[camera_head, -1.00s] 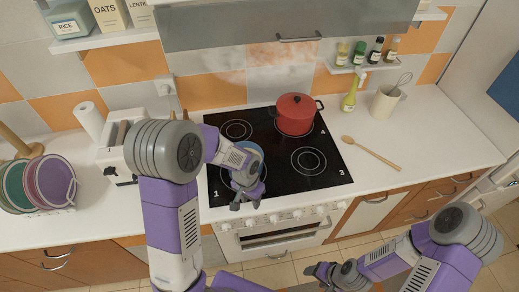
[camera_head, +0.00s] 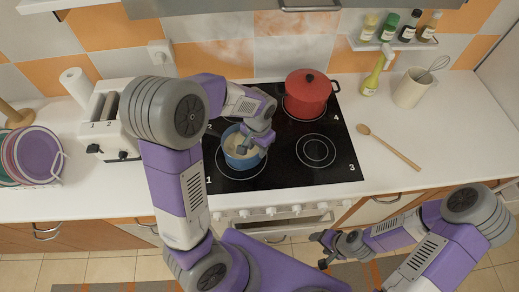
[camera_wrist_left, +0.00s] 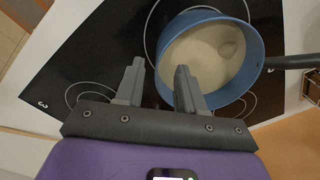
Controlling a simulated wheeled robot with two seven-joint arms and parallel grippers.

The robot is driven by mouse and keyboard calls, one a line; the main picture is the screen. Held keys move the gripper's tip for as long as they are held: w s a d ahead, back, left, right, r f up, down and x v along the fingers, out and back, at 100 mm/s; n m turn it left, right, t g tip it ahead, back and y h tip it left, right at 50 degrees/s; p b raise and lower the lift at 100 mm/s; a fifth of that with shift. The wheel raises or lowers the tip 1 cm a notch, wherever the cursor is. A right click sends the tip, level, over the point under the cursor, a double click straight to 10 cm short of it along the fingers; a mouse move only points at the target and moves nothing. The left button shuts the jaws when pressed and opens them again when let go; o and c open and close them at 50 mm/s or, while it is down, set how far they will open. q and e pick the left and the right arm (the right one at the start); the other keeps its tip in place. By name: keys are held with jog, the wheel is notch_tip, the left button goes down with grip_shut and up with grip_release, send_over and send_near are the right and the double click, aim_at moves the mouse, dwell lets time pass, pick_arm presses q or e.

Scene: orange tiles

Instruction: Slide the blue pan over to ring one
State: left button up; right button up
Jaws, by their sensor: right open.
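The blue pan (camera_head: 236,160), with pale contents, sits on the hob's front-left area. It overlaps ring one (camera_head: 216,165), whose outline shows to its left and front. My left gripper (camera_head: 252,146) is over the pan's right side. In the left wrist view the two fingers (camera_wrist_left: 160,68) are apart, one over the pan's inside and one outside its rim; contact cannot be told. The pan (camera_wrist_left: 258,62) shows its dark handle (camera_wrist_left: 292,61) pointing right there; the head view hides it. My right gripper (camera_head: 320,250) is open and empty in front of the oven.
A red lidded pot (camera_head: 306,98) stands on the back-right ring. The front-right ring (camera_head: 316,151) is clear. A wooden spoon (camera_head: 390,148) lies right of the hob (camera_head: 285,170). A toaster (camera_head: 108,128) and a plate rack stand to the left. My left arm hides part of the hob.

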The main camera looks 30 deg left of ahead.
aim_at(257, 164)
pick_arm(q)
jog(key=shift+w+f, duration=0.2)
jog(key=shift+f, duration=0.3)
jog(key=shift+s+r, duration=0.15)
jog(key=shift+s, duration=0.1)
jog(key=shift+w, duration=0.1)
notch_tip(257, 164, down, 8)
jog(key=shift+a+r+b, duration=0.1)
jog(key=shift+r+b, duration=0.05)
jog(key=shift+b, duration=0.5)
grip_shut()
dwell(0.8)
